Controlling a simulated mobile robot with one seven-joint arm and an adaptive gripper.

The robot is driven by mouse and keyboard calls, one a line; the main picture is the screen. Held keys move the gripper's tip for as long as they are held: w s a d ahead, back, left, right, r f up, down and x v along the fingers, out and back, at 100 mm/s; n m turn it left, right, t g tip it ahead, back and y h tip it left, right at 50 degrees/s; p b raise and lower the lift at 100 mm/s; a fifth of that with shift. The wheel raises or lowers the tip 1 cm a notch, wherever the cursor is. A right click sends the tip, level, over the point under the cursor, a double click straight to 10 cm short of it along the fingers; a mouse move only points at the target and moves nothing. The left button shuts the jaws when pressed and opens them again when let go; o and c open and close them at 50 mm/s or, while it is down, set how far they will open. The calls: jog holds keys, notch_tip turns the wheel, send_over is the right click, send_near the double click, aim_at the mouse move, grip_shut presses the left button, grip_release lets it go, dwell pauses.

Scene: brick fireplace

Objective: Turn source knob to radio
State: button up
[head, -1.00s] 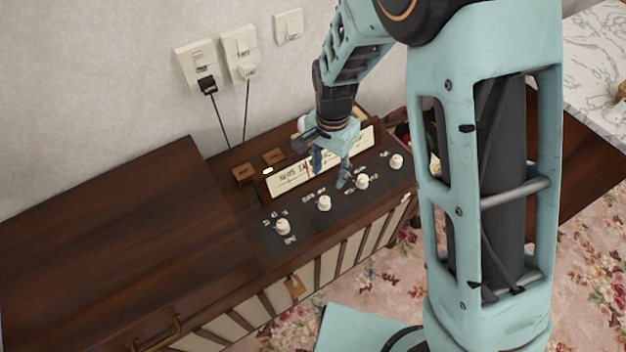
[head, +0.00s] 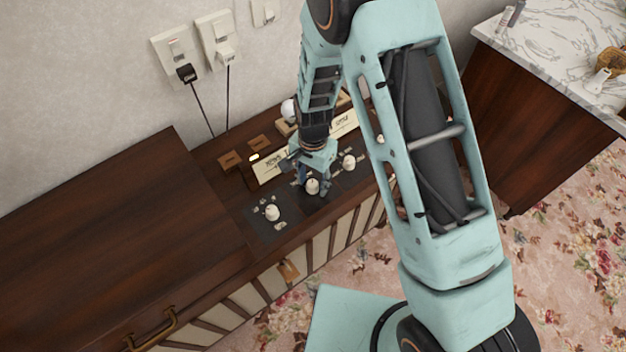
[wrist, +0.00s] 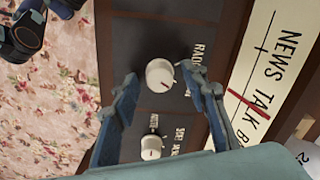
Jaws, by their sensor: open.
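The radio's dark control panel (head: 290,220) carries a row of white knobs. My gripper (wrist: 160,82) is open, with one blue finger on each side of this knob. I cannot tell whether either finger touches it. In the head view my gripper (head: 313,187) is down at the second knob from the left (head: 312,186), partly covering it. A second knob (wrist: 151,147) shows nearer my palm in the wrist view.
Other knobs stand at the left (head: 272,212) and right (head: 349,161). The tuning dial (head: 268,168) lies behind the row. Wall sockets with plugged cords (head: 187,72) are behind. A marble-topped cabinet (head: 560,45) stands at right. My arm hides the panel's right end.

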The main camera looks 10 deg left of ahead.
jog(key=shift+c, duration=0.6)
grip_shut()
jog(key=n+b, duration=0.2)
jog(key=n, duration=0.3)
jog(key=shift+w+f+n+b, duration=0.1)
jog(key=shift+n+b, duration=0.2)
jog(key=shift+b, duration=0.1)
jog(key=n+b, duration=0.1)
jog(key=n, duration=0.5)
jog(key=shift+a+b, duration=0.1)
jog(key=shift+b, duration=0.25)
jog(key=shift+n, duration=0.3)
jog(key=shift+o, duration=0.6)
grip_release()
